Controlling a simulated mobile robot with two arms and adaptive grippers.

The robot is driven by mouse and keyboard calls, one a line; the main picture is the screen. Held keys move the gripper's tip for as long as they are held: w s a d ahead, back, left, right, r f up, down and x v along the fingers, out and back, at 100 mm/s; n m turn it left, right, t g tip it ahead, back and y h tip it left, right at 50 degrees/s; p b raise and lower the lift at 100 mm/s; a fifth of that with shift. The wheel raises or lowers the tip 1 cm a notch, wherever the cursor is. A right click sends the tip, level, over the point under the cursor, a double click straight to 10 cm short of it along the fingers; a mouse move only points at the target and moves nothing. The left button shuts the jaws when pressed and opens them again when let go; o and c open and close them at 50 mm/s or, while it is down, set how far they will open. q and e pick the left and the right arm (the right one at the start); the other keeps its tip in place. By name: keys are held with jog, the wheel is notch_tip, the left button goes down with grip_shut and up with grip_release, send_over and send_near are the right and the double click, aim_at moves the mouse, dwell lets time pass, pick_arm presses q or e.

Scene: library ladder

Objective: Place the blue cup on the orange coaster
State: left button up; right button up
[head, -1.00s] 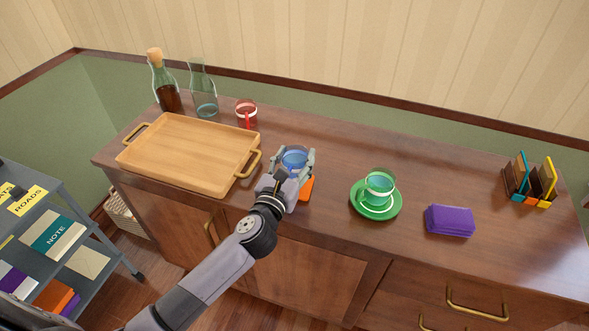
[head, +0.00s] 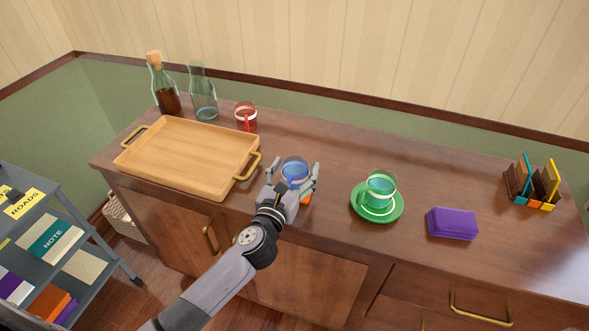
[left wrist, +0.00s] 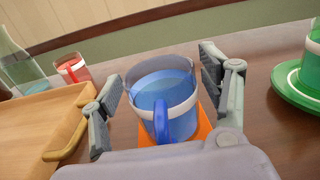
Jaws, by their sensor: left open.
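The blue cup (head: 295,171), glassy with a white band, stands upright on the orange coaster (head: 306,198) near the counter's front edge. In the left wrist view the cup (left wrist: 163,98) has its handle towards me, and orange coaster (left wrist: 203,126) shows beside and under it. My left gripper (head: 295,177) is open, with one finger on each side of the cup. In the left wrist view a gap shows between the cup and each finger. The gripper hides much of the coaster in the head view. My right gripper is not in view.
A wooden tray (head: 188,155) with brass handles lies just left of the cup. A green cup (head: 378,190) on a green saucer (head: 360,210) stands to the right, then a purple block (head: 452,223). A red mug (head: 246,116), carafe (head: 203,95) and corked bottle (head: 163,88) stand behind.

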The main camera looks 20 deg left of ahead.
pick_arm(q)
jog(key=shift+r, duration=0.25)
jog(key=shift+s+f, duration=0.15)
jog(key=shift+s, duration=0.2)
jog(key=s+b, duration=0.1)
jog(key=s, duration=1)
jog(key=shift+s+a, duration=0.2)
